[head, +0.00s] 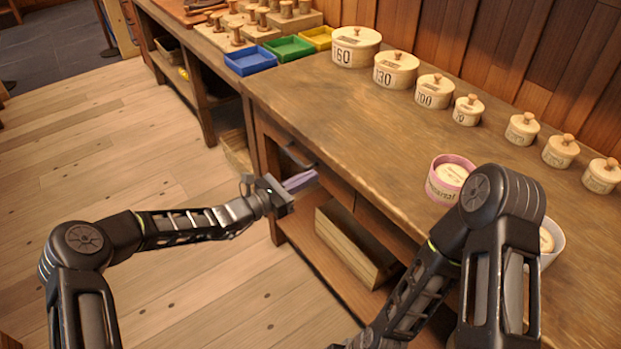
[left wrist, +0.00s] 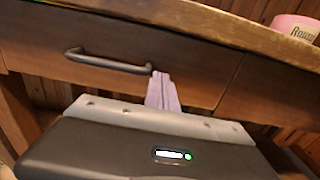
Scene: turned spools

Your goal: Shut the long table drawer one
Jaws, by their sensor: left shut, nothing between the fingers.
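The long table drawer (head: 333,184) is in the front of the workbench, under the top's edge. Its dark bar handle (head: 299,158) shows near its left part. In the left wrist view the drawer front (left wrist: 200,75) and handle (left wrist: 108,62) fill the upper part; the front looks about level with the panel to its right. My left gripper (head: 314,176) is shut and empty, its purple fingers pointing at the drawer front just right of the handle. The fingertips (left wrist: 160,76) are at or very near the front; I cannot tell if they touch. My right gripper is out of view.
On the workbench top (head: 350,120) stand several lidded round boxes, a pink tub (head: 440,187) and a white bowl partly hidden by my right arm. Blue (head: 250,61), green and yellow trays sit at the back left. A wooden crate (head: 340,245) is on the lower shelf. The left floor is clear.

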